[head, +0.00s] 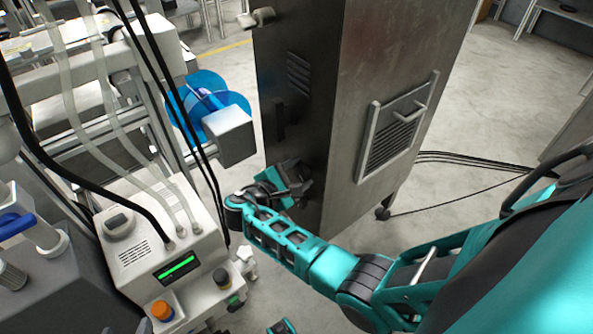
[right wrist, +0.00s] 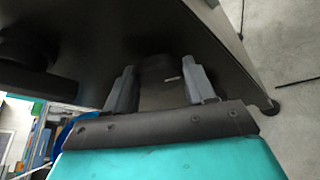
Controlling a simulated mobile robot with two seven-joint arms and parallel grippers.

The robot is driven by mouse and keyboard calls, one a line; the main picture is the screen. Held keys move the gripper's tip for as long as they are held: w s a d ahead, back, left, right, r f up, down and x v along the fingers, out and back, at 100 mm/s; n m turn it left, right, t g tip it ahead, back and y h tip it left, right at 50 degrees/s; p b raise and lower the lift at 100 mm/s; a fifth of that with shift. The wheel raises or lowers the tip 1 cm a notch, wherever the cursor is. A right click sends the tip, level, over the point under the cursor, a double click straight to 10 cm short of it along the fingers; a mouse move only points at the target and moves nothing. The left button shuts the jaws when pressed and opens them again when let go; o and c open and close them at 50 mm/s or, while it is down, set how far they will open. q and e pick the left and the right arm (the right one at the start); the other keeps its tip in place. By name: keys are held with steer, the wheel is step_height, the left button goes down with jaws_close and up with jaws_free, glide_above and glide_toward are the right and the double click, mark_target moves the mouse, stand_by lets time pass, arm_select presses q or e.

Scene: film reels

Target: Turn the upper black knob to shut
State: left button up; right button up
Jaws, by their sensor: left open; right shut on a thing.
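A tall metal cabinet (head: 375,70) has a dark front. My right gripper (head: 300,182) is against the lower part of that front. In the right wrist view its grey fingers (right wrist: 162,88) are shut on a black knob (right wrist: 165,72), one on each side. The knob has a small pale mark. I cannot tell whether it is the upper one, as the gripper hides most of it in the head view. Another black fitting (head: 279,118) is higher on the front. A bit of my left gripper (head: 283,327) shows at the bottom edge; it is open and holds nothing visible.
A grey machine (head: 150,245) with a green display, an orange knob (head: 162,310) and hoses stands at left. A blue reel (head: 205,95) is behind it. Black cables (head: 470,160) lie on the floor right of the cabinet.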

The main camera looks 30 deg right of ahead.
steer(key=shift+s+d+f+m+t+b, duration=0.1)
steer(key=shift+f+m+t+b, duration=0.15)
steer(key=shift+m+t+b, duration=0.65)
steer(key=m, duration=0.1)
steer(key=m+h+b, duration=0.1)
steer(key=m, duration=0.1)
steer(key=shift+s+f+t, duration=0.1)
steer(key=shift+f+t, duration=0.1)
steer(key=shift+t, duration=0.1)
steer(key=m+h, duration=0.1)
steer(key=m, duration=0.1)
steer(key=shift+m+t+b, duration=0.4)
arm_select(q)
steer(key=shift+w+d+f+h, duration=0.25)
steer(key=shift+d+f+h, duration=0.05)
steer(key=shift+d+f, duration=0.3)
arm_select(e)
steer(key=shift+f+m+h, duration=0.1)
steer(key=shift+m+h, duration=0.3)
steer(key=shift+m, duration=0.7)
arm_select(q)
steer(key=shift+f, duration=0.1)
arm_select(e)
steer(key=o, duration=1)
steer(key=shift+t, duration=0.3)
arm_select(q)
steer(key=shift+s+f, duration=0.1)
steer(key=shift+s, duration=0.1)
arm_select(e)
steer(key=shift+o, duration=0.2)
